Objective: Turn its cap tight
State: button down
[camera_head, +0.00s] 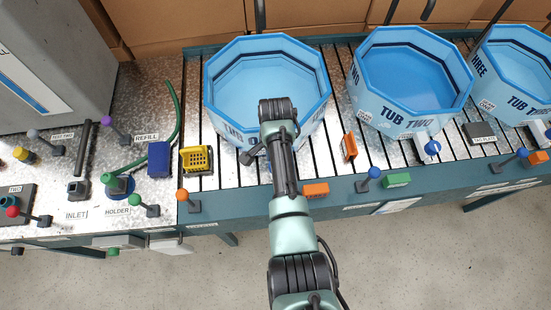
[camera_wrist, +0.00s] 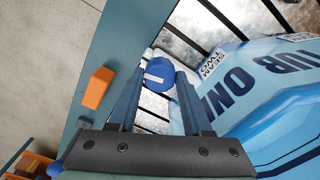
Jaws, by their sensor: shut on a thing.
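The cap, a round blue knob with a white stripe (camera_wrist: 158,76), sits between the two fingers of my gripper (camera_wrist: 166,68) in the wrist view. My gripper is shut on it, one finger on each side. The cap is beside the pale blue wall of tub one (camera_wrist: 292,62), near a label reading SEAM TWO. In the head view, tub one (camera_head: 222,115) stands behind my arm, which hides the cap and most of the gripper. How far the cap is turned cannot be told.
Tub two (camera_head: 370,112), with its own blue cap (camera_head: 432,147), and tub three (camera_head: 505,85) stand to the right. An orange block (camera_head: 316,190) lies on the bench's front edge. A yellow basket (camera_head: 196,159) and a blue box (camera_head: 158,158) stand to the left.

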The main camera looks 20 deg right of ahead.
jog(key=shift+w+r+m, duration=0.1)
jog(key=shift+m, duration=1.1)
jog(key=shift+c, duration=1.6)
grip_release()
notch_tip(320, 180, up, 13)
